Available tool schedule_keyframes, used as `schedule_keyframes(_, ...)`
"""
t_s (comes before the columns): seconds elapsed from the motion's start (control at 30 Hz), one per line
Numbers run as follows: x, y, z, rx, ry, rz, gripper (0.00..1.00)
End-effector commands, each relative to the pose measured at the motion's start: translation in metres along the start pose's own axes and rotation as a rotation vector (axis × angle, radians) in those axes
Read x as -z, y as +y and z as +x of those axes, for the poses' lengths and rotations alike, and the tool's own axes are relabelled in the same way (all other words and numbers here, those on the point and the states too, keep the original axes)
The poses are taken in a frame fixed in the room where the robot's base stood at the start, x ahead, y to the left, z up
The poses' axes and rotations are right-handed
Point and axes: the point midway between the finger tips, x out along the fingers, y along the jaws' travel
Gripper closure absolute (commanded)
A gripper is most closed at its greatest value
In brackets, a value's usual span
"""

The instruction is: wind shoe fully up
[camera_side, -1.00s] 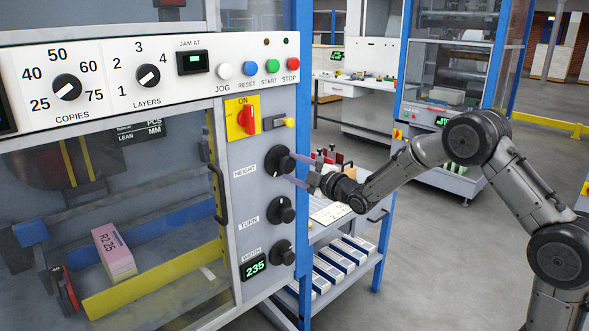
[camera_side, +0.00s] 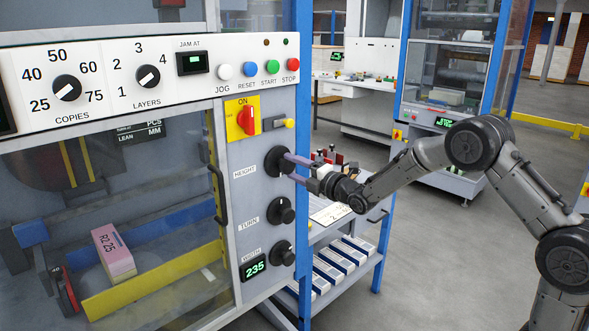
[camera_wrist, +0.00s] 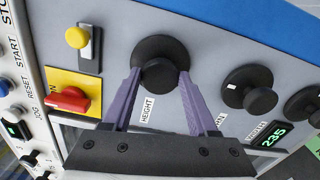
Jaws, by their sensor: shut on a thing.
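The HEIGHT knob (camera_side: 274,162) is a round black hand knob on the grey panel. It also shows in the wrist view (camera_wrist: 160,50). My gripper (camera_wrist: 160,76) has its two purple fingers shut on this knob, one on each side; it also shows in the side view (camera_side: 292,166). The knob's pointer mark is hidden. Behind the clear guard at lower left, a pink bundle (camera_side: 115,256) marked R2 25 lies by a yellow rail (camera_side: 155,281). A small red and black part (camera_side: 66,290) stands left of it. I cannot tell which part is the shoe.
Below are the TURN knob (camera_side: 281,210) and the WIDTH knob (camera_side: 282,253), with a display (camera_side: 253,267) reading 235. Above are the red and yellow switch (camera_side: 243,119) and a yellow-tipped lever (camera_side: 285,123). A door handle (camera_side: 218,195) is left. Open floor lies right.

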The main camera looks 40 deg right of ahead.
Motion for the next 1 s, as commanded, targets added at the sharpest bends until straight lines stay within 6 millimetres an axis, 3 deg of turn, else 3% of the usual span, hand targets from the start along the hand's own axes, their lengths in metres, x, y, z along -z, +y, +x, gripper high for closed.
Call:
schedule_keyframes(0.4, -0.0001, -0.0008, -0.0003, 0.002, 0.0, -0.006, 0.96)
schedule_keyframes(0.43, -0.0001, -0.0008, -0.0003, 0.002, 0.0, -0.006, 0.36)
schedule_keyframes(0.57, -0.0001, -0.0006, -0.0002, 0.002, 0.0, -0.005, 0.12)
schedule_keyframes(1.0, -0.0003, -0.0001, -0.0089, 0.002, 0.0, -0.005, 0.11)
